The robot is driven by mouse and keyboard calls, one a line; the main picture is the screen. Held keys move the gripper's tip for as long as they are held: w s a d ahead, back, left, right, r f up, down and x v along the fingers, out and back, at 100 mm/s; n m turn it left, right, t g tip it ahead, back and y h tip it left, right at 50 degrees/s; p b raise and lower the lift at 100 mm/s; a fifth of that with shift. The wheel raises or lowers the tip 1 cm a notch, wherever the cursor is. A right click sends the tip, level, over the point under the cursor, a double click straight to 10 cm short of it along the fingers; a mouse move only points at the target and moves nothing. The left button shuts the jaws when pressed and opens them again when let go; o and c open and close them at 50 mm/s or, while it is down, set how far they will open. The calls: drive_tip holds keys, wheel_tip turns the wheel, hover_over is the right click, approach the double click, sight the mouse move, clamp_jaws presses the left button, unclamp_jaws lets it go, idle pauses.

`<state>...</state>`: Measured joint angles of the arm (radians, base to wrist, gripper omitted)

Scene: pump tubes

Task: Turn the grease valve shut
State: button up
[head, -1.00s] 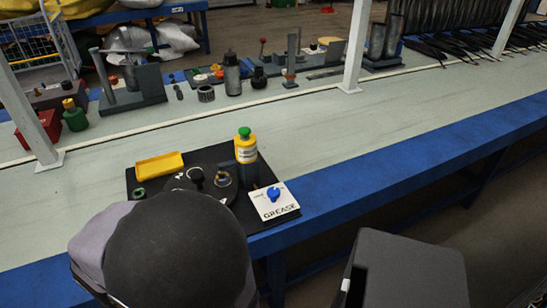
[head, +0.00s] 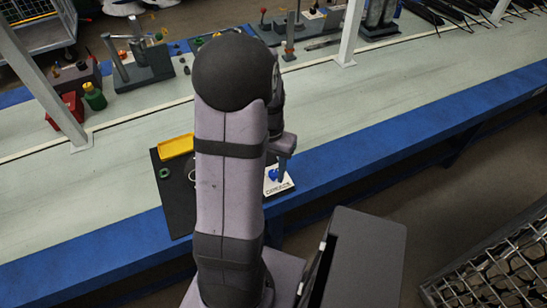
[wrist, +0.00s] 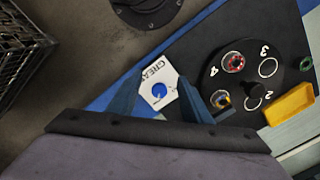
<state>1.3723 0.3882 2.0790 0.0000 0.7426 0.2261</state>
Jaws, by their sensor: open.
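The grease valve is a blue knob (wrist: 159,90) on a white plate (wrist: 168,80) lettered GREASE. In the head view the blue knob (head: 274,175) shows at the right edge of the black board, partly crowded by my gripper. My gripper (wrist: 158,86) is open in the wrist view, its two blue-grey fingers pointing toward the plate, one on each side of the knob in the picture. Whether they touch the knob or are above it I cannot tell. In the head view my gripper (head: 284,168) hangs at the plate, its fingers partly hidden by my arm.
The black board (head: 176,205) carries a yellow tray (head: 176,146) and a green ring (head: 164,172). In the wrist view a numbered black disc (wrist: 250,65) holds small round parts beside the plate. My arm hides much of the board in the head view. The blue bench edge (head: 340,172) is close by.

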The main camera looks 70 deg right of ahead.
sight(273, 173)
drive_tip(key=d+m, duration=0.1)
drive_tip(key=d, duration=0.1)
drive_tip(key=d+r+m, duration=0.1)
drive_tip(key=shift+w+d+r+h, duration=0.1)
drive_tip(key=shift+d+r+h, duration=0.1)
drive_tip(key=shift+d+h, duration=0.2)
drive_tip(key=shift+w+d+r+m, duration=0.1)
drive_tip(key=shift+d+r+m, duration=0.05)
drive_tip(key=shift+m, duration=0.95)
drive_tip(key=shift+f, duration=3.65)
drive_tip(key=c, duration=1.1)
